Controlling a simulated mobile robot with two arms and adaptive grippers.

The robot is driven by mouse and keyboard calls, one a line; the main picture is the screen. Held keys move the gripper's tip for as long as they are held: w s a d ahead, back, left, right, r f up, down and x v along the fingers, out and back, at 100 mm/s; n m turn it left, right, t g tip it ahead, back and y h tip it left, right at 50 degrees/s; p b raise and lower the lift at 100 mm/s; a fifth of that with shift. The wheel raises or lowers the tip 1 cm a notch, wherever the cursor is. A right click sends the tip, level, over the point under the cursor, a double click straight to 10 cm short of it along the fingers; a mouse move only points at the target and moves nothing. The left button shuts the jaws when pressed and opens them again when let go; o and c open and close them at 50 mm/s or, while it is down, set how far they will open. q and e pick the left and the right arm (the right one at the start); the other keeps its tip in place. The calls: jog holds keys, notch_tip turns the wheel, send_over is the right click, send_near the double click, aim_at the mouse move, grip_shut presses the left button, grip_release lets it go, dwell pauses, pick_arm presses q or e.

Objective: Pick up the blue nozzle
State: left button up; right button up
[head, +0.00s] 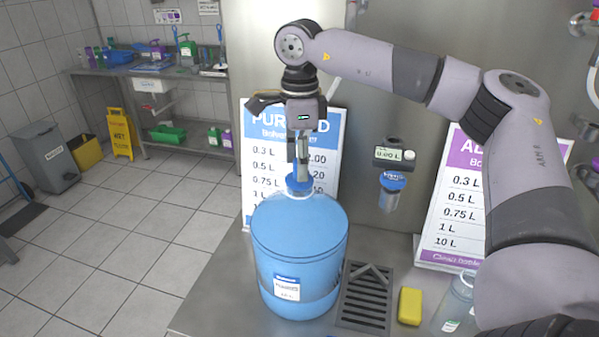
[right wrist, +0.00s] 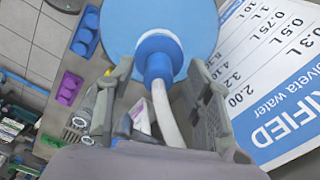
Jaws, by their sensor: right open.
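The blue nozzle (head: 298,184) sits at the mouth of a large blue water bottle (head: 299,240) on the steel counter. In the right wrist view the nozzle (right wrist: 158,62) has a pale hose (right wrist: 166,112) running from it back between my fingers. My right gripper (head: 302,160) points down just above the nozzle. In the right wrist view its fingers (right wrist: 162,85) are open on either side of the hose, with the nozzle just beyond the tips. I cannot tell whether a finger touches the hose. My left gripper is not in view.
A purified-water price board (head: 251,170) stands behind the bottle. A meter (head: 394,155) with a blue-collared tap hangs to its right. A drain grate (head: 366,297), a yellow sponge (head: 410,306) and a clear bottle (head: 455,305) are on the counter at right. The floor at left is mostly clear.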

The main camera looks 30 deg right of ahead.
jog(key=shift+f, duration=0.35)
jog(key=shift+s, duration=0.1)
jog(key=shift+c, duration=0.2)
grip_shut()
